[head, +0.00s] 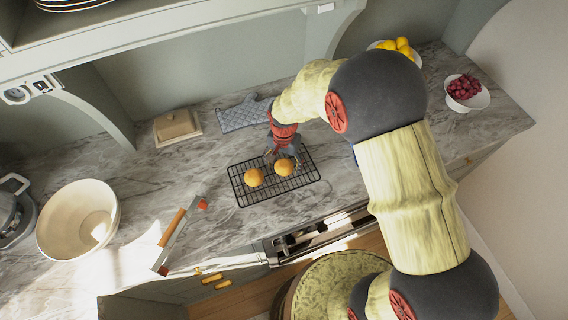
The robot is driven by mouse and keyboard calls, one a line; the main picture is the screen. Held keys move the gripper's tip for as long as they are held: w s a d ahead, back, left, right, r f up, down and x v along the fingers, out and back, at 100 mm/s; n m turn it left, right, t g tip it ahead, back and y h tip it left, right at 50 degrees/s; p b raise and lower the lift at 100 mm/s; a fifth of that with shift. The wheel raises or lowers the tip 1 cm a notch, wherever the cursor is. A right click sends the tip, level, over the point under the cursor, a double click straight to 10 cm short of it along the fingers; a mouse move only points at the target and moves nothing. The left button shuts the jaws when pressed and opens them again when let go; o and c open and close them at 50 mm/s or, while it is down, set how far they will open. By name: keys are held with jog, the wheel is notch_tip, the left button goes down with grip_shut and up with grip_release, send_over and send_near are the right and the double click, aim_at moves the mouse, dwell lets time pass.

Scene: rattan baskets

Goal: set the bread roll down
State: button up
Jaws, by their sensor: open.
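Two round golden bread rolls rest on a black wire cooling rack on the marble counter. The left bread roll (254,177) sits left of the middle of the rack (240,194). The right bread roll (284,167) sits right of the middle, just below my gripper in the picture. My gripper (279,158) is open over the rack, with its fingers close to the right bread roll. I cannot tell whether the fingers touch it.
A grey oven mitt (243,113) and a butter dish (177,128) lie behind the rack. A cream bowl (78,220) and a wooden-handled tool (180,232) are to the left. A bowl of red fruit (465,92) and yellow fruit (398,46) stand at the right.

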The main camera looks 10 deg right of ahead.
jog(key=shift+r, duration=0.15)
notch_tip(320, 180, up, 12)
notch_tip(320, 180, up, 9)
jog(key=n+t, duration=0.1)
send_over(284, 163)
jog(key=s+d, duration=0.2)
jog(key=d, duration=0.2)
jog(key=s+d+r+n+t, duration=0.2)
jog(key=s+d+r, duration=0.3)
jog(key=s, duration=0.4)
jog(key=s+d+r+n+t, duration=0.2)
jog(key=s+d+r, duration=0.3)
jog(key=s+r, duration=0.3)
jog(key=shift+s+r+n+t+p, duration=0.3)
jog(key=shift+s+n+p, duration=0.1)
jog(key=shift+s, duration=0.25)
notch_tip(284, 163, down, 12)
jog(key=b, duration=1.2)
jog(key=shift+r, duration=0.1)
